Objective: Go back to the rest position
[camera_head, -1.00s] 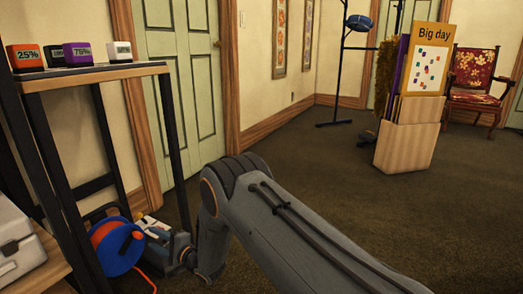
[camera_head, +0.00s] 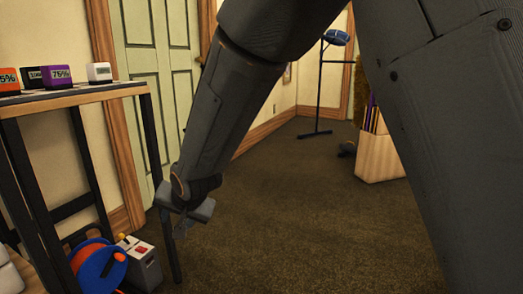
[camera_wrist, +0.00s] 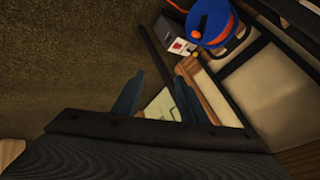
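My gripper (camera_head: 183,215) hangs in front of the tall dark-legged shelf in the head view, at the end of my raised arm. In the wrist view its two fingers (camera_wrist: 158,92) are spread apart with nothing between them, so it is open and empty. My arm crosses the middle and right of the head view and hides much of the room there.
A blue and orange cable reel (camera_head: 97,266) and a grey box with a red button (camera_head: 141,265) are beneath the shelf (camera_head: 90,97). Labelled cubes (camera_head: 58,76) stand on top. A wooden stand (camera_head: 378,155) is partly hidden. Carpet in the middle is clear.

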